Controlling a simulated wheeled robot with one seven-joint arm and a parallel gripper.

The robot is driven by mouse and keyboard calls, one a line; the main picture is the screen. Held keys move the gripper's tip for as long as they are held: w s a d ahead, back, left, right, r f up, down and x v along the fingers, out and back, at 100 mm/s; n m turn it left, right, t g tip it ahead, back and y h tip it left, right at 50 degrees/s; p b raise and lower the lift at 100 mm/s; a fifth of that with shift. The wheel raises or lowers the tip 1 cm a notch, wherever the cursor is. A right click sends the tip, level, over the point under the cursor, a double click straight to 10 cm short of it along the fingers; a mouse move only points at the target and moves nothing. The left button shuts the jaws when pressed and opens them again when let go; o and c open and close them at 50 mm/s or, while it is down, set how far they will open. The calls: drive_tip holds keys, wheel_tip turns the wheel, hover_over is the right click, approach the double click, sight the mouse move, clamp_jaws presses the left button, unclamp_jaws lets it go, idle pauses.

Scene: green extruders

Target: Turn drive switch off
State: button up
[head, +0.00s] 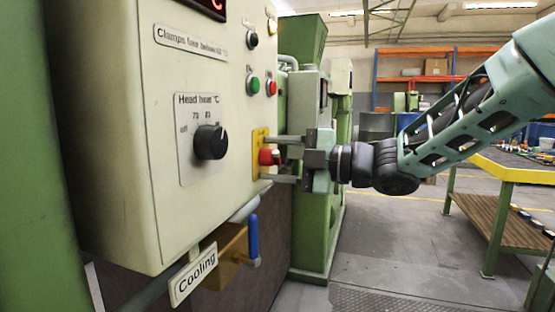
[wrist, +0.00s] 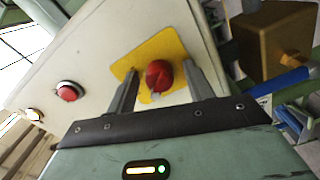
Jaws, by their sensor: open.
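The drive switch is a red rotary knob (head: 267,157) on a yellow plate (head: 257,141), low on the right part of the cream control panel. My gripper (head: 283,159) reaches in from the right, with one finger above and one below the knob in the head view. The fingers look spread apart around the knob. Whether either finger touches the knob or the plate I cannot tell.
A black head heat dial (head: 210,142) sits left of the knob. Green (head: 253,84) and red (head: 271,88) buttons are above it. A blue-handled cooling valve (head: 253,237) is below. A yellow-topped workbench (head: 515,170) stands right, with open floor between.

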drive_tip(key=v, duration=1.7)
drive_tip(key=shift+d, duration=0.2)
drive_tip(key=a+f+m+t+h, duration=0.4)
drive_tip(key=f+m+h, duration=0.7)
drive_tip(key=m, duration=0.3)
drive_tip(key=s+d+f+m+g+h, duration=0.1)
drive_tip(key=s+f+m+g+h, duration=0.35)
drive_tip(key=s, duration=0.85)
drive_tip(key=s+f+m+g+h, duration=0.1)
drive_tip(key=s+f+m+g, duration=0.1)
drive_tip(key=s+f+g, duration=0.75)
wheel_tip(320, 180, up, 21)
drive_tip(key=s+t+p, duration=0.2)
drive_tip(key=t+p, duration=0.1)
drive_tip(key=p, duration=1.6)
drive_tip(key=shift+s+d+t, duration=0.15)
drive_tip(key=shift+s+t, duration=0.15)
drive_tip(key=shift+t, duration=0.1)
